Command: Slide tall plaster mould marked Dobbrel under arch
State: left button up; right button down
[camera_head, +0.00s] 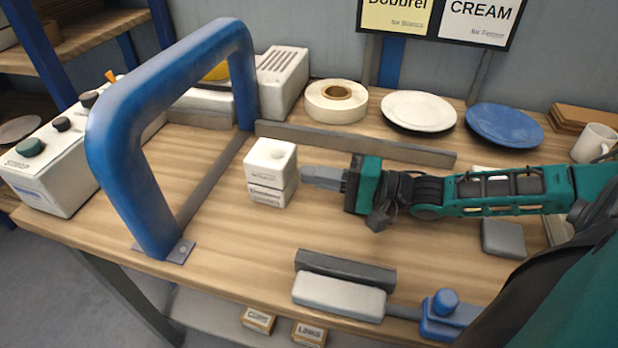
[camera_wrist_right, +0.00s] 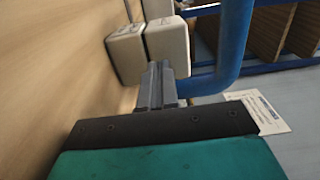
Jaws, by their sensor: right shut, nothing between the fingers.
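The tall white plaster mould (camera_head: 268,182) stands upright on the bench, with a round hollow in its top and a seam between its upper and lower parts. The print on its front is too small to read. It is to the right of the blue arch (camera_head: 110,145), outside the opening. My right gripper (camera_head: 303,174) is shut and empty, its fingertips close to the mould's right side; I cannot tell if they touch. In the right wrist view the mould (camera_wrist_right: 167,42) is just beyond the fingertips (camera_wrist_right: 159,68), with the arch (camera_wrist_right: 235,45) behind it. My left gripper is not in view.
A grey rail (camera_head: 355,143) runs along behind the mould. A dark bar (camera_head: 345,269) and a light grey block (camera_head: 338,297) lie near the front edge. Bare wood lies between mould and arch.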

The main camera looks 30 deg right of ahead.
aim_at(244, 161)
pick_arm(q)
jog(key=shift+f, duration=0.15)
pick_arm(e)
jog(key=shift+w+a, duration=0.45)
jog(key=shift+w, duration=0.1)
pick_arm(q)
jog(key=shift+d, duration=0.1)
pick_arm(e)
jog(key=shift+w+a, duration=0.1)
jog(key=shift+w+a+b, duration=0.2)
jog(key=shift+w+b, duration=0.05)
jog(key=shift+b, duration=0.15)
jog(key=b+x, duration=0.1)
jog(key=x, duration=1)
jog(key=shift+w+a, duration=0.15)
jog(key=shift+w, duration=0.05)
jog(key=shift+w+a, duration=0.3)
jog(key=shift+w, duration=0.05)
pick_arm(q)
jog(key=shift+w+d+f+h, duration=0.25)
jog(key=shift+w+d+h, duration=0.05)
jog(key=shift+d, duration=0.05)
pick_arm(e)
jog(key=shift+s, duration=0.1)
